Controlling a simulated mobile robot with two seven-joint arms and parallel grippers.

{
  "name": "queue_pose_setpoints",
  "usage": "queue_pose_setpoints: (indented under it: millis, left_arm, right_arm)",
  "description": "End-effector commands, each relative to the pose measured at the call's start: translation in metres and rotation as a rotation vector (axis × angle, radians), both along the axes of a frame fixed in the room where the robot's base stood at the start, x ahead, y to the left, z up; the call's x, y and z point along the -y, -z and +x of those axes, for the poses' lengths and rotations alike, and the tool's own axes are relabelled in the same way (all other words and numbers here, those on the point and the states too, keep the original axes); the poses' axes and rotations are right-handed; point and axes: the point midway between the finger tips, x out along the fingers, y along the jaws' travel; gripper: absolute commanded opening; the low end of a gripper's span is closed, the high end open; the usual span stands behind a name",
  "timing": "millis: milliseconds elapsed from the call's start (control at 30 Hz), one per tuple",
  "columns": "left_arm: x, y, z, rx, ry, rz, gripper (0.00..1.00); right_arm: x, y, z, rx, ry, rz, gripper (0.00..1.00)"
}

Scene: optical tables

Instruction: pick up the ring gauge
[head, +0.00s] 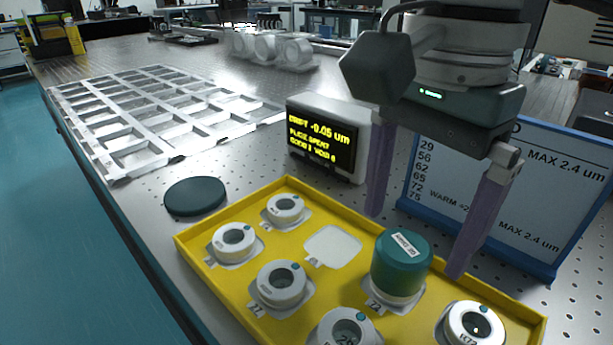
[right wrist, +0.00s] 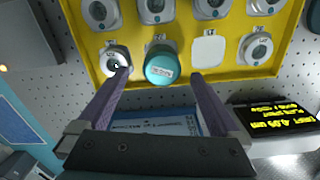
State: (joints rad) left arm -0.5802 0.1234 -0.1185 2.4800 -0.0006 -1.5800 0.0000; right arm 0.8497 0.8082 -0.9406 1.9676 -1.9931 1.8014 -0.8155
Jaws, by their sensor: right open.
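Several white ring gauges sit in a yellow tray, among them one at the tray's right end marked like H72 (head: 476,324), also in the right wrist view (right wrist: 115,58). A teal cylinder with a white label (head: 401,262) stands upright on a pale base in the tray; whether a ring is under it is hidden. It also shows in the right wrist view (right wrist: 160,65), between the fingertip lines. My right gripper (head: 415,245) is open and empty, with purple fingers pointing down around the teal cylinder's far side, apparently above it. My left gripper is out of view.
The yellow tray (head: 190,246) has one empty pale pad (head: 332,247). A dark round disc (head: 195,196) lies left of it. A lit display (head: 325,140) and a blue-framed board (head: 480,235) stand behind. A metal grid rack (head: 110,178) lies back left.

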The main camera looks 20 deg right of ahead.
Motion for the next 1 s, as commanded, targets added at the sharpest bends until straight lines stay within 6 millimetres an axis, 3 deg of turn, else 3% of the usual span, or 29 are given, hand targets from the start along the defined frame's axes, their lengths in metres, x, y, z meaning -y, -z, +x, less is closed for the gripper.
queue_pose_setpoints:
  millis: [233,533,1000]
  left_arm:
    - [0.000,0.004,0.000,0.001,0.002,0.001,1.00]
    - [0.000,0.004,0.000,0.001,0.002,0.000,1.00]
    - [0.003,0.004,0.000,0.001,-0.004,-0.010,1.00]
  right_arm:
    - [0.000,0.039,0.002,-0.004,0.001,0.000,1.00]
    - [0.000,0.045,0.003,0.000,0.001,0.000,1.00]
    - [0.000,0.045,0.003,0.000,0.002,0.000,0.48]
